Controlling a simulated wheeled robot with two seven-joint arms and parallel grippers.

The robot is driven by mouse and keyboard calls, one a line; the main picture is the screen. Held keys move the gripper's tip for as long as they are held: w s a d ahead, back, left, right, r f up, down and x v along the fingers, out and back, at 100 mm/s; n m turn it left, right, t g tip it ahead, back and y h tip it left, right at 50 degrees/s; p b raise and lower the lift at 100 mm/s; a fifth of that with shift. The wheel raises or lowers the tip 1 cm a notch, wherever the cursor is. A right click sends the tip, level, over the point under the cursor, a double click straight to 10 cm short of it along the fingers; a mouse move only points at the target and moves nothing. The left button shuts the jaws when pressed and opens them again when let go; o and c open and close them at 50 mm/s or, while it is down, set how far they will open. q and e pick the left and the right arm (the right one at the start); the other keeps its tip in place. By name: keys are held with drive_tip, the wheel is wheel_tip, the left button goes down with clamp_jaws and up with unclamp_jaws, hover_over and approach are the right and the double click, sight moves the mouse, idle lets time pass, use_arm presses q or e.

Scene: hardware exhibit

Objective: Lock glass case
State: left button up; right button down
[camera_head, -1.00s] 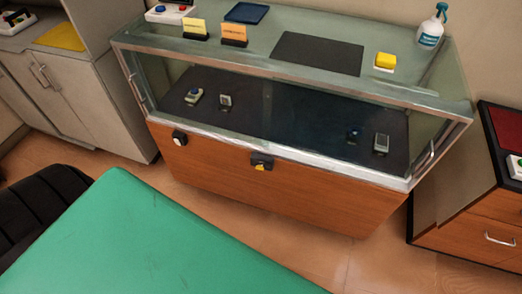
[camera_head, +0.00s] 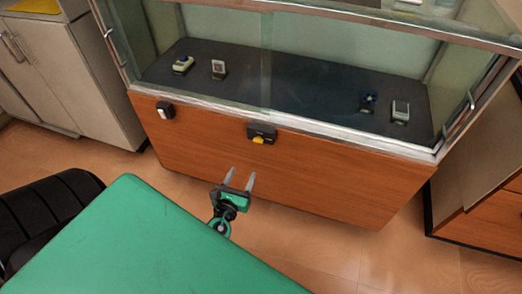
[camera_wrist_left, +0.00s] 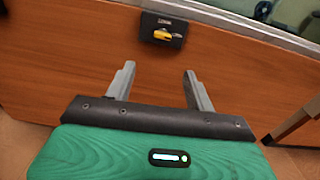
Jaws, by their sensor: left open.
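The glass case (camera_head: 340,77) has a wood lower front (camera_head: 330,180) and sliding glass panes. A dark lock (camera_head: 262,134) with a yellow part sits on the wood just under the case's metal rail, near the middle. In the left wrist view the lock (camera_wrist_left: 163,30) shows ahead, with the yellow part (camera_wrist_left: 162,34) pointing sideways. My left gripper (camera_head: 240,175) is open and empty, below and slightly left of the lock, apart from it. Its two fingers (camera_wrist_left: 158,82) also show in the left wrist view, with nothing between them. My right gripper is not in view.
A small black-and-white device (camera_head: 165,110) is fixed on the wood at left. Small gadgets stand on the dark shelf (camera_head: 290,85) inside the case. A grey cabinet (camera_head: 75,85) stands left, a wooden one (camera_head: 480,205) right. Open floor (camera_head: 330,255) lies before the case.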

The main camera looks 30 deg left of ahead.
sight(257, 142)
use_arm(q)
drive_tip(key=x, duration=0.4)
drive_tip(key=r+x, duration=0.1)
drive_tip(key=x, duration=0.9)
drive_tip(key=shift+d+r, duration=0.2)
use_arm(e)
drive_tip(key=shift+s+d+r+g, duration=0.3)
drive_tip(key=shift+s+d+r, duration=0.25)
use_arm(q)
drive_tip(key=c, duration=1)
